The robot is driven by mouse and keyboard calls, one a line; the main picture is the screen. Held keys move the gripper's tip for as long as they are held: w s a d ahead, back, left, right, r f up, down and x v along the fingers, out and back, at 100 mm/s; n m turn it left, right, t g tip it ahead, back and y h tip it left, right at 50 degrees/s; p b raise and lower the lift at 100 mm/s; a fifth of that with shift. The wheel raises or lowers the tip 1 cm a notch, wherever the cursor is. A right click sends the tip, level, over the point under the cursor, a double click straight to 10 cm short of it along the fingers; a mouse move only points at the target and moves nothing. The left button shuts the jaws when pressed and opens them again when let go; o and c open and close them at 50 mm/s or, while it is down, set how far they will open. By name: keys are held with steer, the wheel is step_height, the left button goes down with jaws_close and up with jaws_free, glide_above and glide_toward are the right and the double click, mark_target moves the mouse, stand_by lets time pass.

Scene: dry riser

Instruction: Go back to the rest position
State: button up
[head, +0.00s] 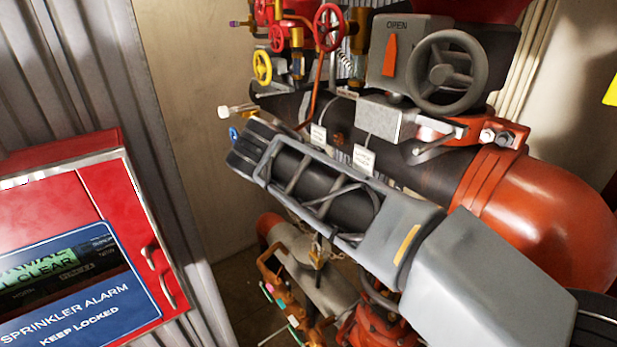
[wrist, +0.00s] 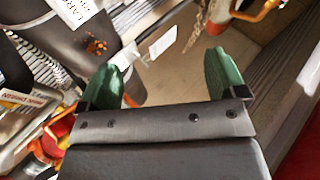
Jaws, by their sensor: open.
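My gripper (wrist: 165,75) shows in the wrist view with its two green finger pads spread wide apart. Nothing is held between them. In the head view my arm reaches from the lower right up to the middle left, in front of the pipework. I cannot make out the finger pads in that view. Beyond the fingers in the wrist view are a wall, hanging white tags (wrist: 162,41) and a dark pipe (wrist: 85,45).
A red sprinkler alarm cabinet (head: 115,178) stands at the left. Behind my arm are a grey handwheel (head: 447,72), a red handwheel (head: 328,27), a yellow handwheel (head: 262,67) and a large orange pipe elbow (head: 555,205). Lower pipework (head: 310,275) lies beneath the arm.

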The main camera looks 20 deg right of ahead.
steer(key=s+a+f+m+g+y, duration=0.1)
steer(key=s+a+f+g+y, duration=0.2)
steer(key=f, duration=0.7)
steer(key=s+d+f+m+y, duration=0.4)
steer(key=s+f+m, duration=0.1)
steer(key=s+f, duration=0.2)
steer(key=shift+s+m+t, duration=0.3)
steer(key=shift+s+m, duration=0.1)
steer(key=shift+s, duration=0.25)
